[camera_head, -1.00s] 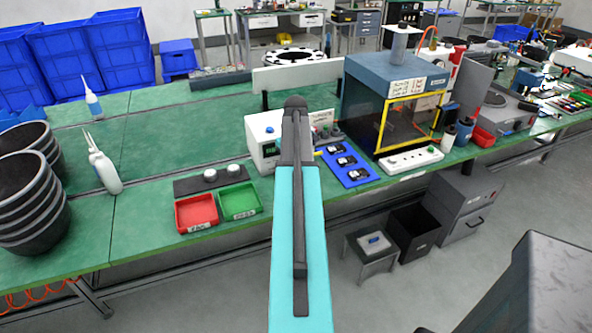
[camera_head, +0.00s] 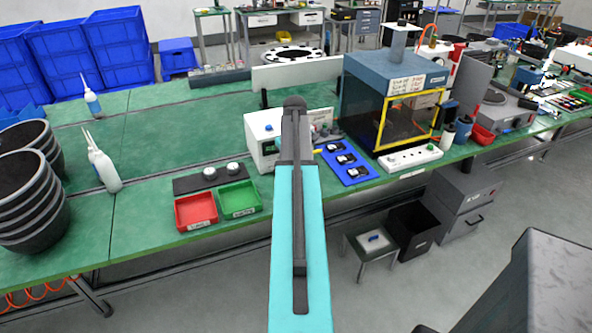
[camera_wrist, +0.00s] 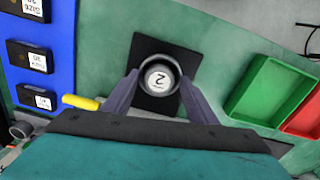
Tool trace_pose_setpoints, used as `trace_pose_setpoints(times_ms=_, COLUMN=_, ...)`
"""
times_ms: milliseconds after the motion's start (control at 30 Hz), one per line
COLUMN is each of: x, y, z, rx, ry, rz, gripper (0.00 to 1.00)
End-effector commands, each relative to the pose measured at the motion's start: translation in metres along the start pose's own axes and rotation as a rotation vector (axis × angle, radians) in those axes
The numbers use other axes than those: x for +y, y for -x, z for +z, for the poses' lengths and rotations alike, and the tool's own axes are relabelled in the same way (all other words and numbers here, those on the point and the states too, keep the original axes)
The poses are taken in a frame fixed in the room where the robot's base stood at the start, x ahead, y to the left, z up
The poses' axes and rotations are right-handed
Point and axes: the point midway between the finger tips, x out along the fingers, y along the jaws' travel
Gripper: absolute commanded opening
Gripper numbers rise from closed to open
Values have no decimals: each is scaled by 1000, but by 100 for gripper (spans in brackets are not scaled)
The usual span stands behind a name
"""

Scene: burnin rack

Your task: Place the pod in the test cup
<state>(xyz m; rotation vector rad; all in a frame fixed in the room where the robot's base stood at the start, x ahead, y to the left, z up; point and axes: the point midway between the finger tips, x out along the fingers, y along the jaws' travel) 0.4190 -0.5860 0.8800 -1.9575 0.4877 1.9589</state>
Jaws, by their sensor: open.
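In the wrist view, a round pod (camera_wrist: 160,77) with a white top marked "2" shows inside a dark grey ring, which looks like the test cup's rim (camera_wrist: 146,66). They are over a black square plate (camera_wrist: 150,105). My gripper (camera_wrist: 160,86) is open, with one finger on each side of the ring. I cannot tell how deep the pod sits or whether the fingers touch the ring. In the head view my arm hides the pod, cup and gripper.
A green tray (camera_head: 240,200) and a red tray (camera_head: 196,211) lie near the bench front. A blue mat (camera_head: 347,163) holds several black blocks. A white box (camera_head: 262,140) stands beside my arm. A yellow-framed chamber (camera_head: 392,100) stands to the right.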

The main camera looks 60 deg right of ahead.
Motion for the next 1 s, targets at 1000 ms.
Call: trace_pose_setpoints(times_ms=1000, x=1, y=89, z=-1, rx=2, ry=0, rz=2, gripper=54)
